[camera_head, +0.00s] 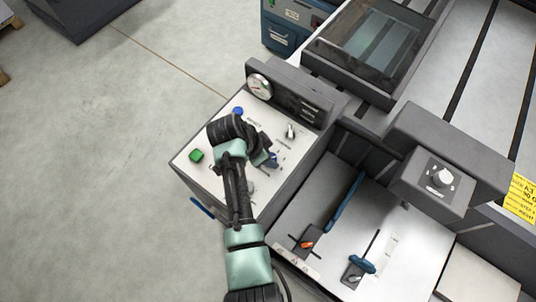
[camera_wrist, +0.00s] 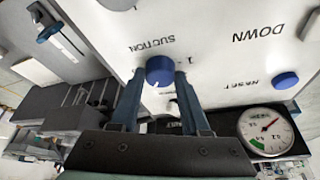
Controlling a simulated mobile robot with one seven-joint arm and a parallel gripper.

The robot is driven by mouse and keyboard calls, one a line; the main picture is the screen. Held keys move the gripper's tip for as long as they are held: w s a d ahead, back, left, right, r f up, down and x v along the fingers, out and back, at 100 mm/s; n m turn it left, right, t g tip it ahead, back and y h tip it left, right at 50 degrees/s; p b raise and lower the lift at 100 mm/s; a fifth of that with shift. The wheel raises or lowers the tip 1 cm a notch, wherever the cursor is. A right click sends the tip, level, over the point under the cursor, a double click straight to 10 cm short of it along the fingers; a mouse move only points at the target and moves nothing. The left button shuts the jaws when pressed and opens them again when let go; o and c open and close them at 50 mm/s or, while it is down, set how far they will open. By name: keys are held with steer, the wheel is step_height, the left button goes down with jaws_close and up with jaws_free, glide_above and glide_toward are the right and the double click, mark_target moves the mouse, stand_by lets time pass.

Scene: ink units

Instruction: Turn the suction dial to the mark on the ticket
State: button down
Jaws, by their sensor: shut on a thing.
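The suction dial (camera_wrist: 159,68) is a blue round knob on a white panel, under the word SUCTION, which reads upside down in the wrist view. My gripper (camera_wrist: 158,78) has its two blue fingers on either side of the dial and is shut on it. A small white mark shows on the dial's lower edge. Scale marks beside it are partly hidden by the fingers. In the head view my gripper (camera_head: 268,158) is over the white panel (camera_head: 222,172) and hides the dial. A yellow printed sheet (camera_head: 521,194), perhaps the ticket, is at the right edge; its text is only partly legible.
A round gauge (camera_wrist: 266,130) with a red needle and green band sits beside the panel. A blue reset button (camera_wrist: 285,80) is near it. The head view shows a green button (camera_head: 196,155), a white knob (camera_head: 442,177) on a grey box, and blue-handled levers (camera_head: 362,264).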

steer(key=shift+c, duration=1.9)
jaws_free()
steer(key=b+v, duration=0.1)
steer(key=v, duration=1.2)
steer(key=shift+d+r, duration=0.1)
